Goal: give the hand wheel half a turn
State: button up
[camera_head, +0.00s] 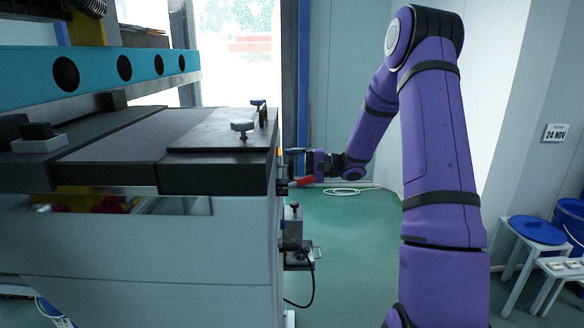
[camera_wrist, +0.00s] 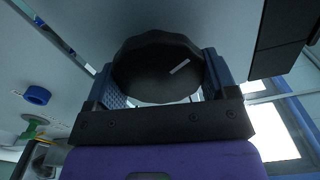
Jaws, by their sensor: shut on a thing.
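The hand wheel (camera_wrist: 150,72) is a black, round, scalloped wheel with a pale line mark on its face, tilted up toward the right in the wrist view. My gripper (camera_wrist: 163,82) has one blue finger on each side of the wheel and is shut on its rim. In the head view my gripper (camera_head: 300,163) is at the right side face of the grey machine (camera_head: 140,245), below its top edge. The wheel cannot be made out clearly there.
A red handle (camera_head: 305,181) sticks out just below my gripper. A small box with a cable (camera_head: 297,258) hangs lower on the same side.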

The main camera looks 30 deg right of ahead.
jog(key=n, duration=1.2)
jog(key=shift+s+r, duration=0.1)
jog(key=shift+r, duration=0.05)
dwell(0.3)
jog(key=o, duration=0.8)
jog(key=shift+o, duration=0.2)
jog(key=v, duration=1)
jog(key=shift+s+d, duration=0.25)
jog(key=shift+d, duration=0.1)
